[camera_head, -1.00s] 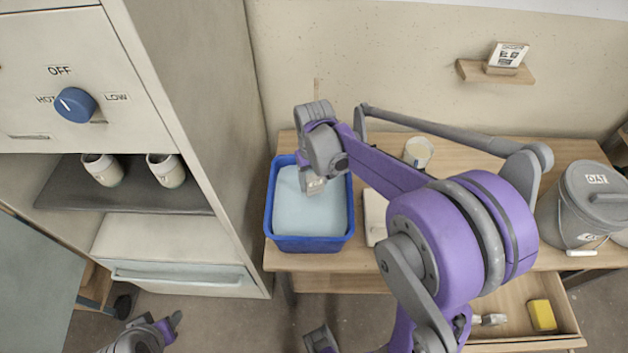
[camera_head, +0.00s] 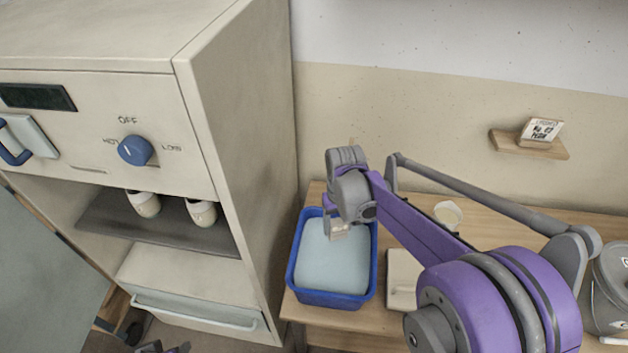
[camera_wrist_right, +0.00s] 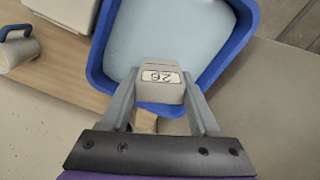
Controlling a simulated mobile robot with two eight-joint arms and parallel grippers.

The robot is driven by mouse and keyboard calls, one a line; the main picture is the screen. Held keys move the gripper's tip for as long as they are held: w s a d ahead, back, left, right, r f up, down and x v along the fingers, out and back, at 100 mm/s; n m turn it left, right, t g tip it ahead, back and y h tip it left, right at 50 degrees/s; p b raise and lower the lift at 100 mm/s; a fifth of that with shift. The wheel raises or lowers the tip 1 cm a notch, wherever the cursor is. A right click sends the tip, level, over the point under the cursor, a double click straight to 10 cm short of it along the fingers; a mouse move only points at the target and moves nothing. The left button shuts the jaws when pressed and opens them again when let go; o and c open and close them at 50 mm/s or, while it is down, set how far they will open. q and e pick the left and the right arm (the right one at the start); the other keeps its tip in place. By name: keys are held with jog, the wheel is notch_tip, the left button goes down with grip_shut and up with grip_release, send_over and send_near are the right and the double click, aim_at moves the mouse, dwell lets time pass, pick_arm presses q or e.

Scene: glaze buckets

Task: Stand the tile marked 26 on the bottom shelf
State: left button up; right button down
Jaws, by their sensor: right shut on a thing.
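My right gripper (camera_head: 338,224) is over the blue tub (camera_head: 331,299) of pale liquid. In the right wrist view my right gripper (camera_wrist_right: 158,100) is shut on a pale grey tile marked 26 (camera_wrist_right: 155,66), held above the tub's near side. The tile also shows as a small pale block (camera_head: 337,234) in the head view. The open cabinet at left has a dark grey shelf (camera_head: 160,226) with two cups on it. Below is a cream surface (camera_head: 185,272) above a drawer front. Only a small part of my left gripper (camera_head: 160,348) shows at the bottom edge.
The tub stands on a wooden table beside the cabinet's side wall (camera_head: 245,150). A mug (camera_head: 448,214), a pale slab (camera_head: 402,280) and a grey bucket (camera_head: 612,275) stand further right. A small wall shelf (camera_head: 530,146) holds a lettered card.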

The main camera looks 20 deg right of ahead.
jog(key=w+a+f+n, duration=0.1)
jog(key=w+a+f, duration=0.2)
jog(key=w+a, duration=0.4)
jog(key=w, duration=0.2)
jog(key=shift+w+a+n, duration=0.3)
jog(key=shift+w, duration=0.05)
jog(key=shift+s+d+f, duration=0.1)
jog(key=shift+f, duration=0.05)
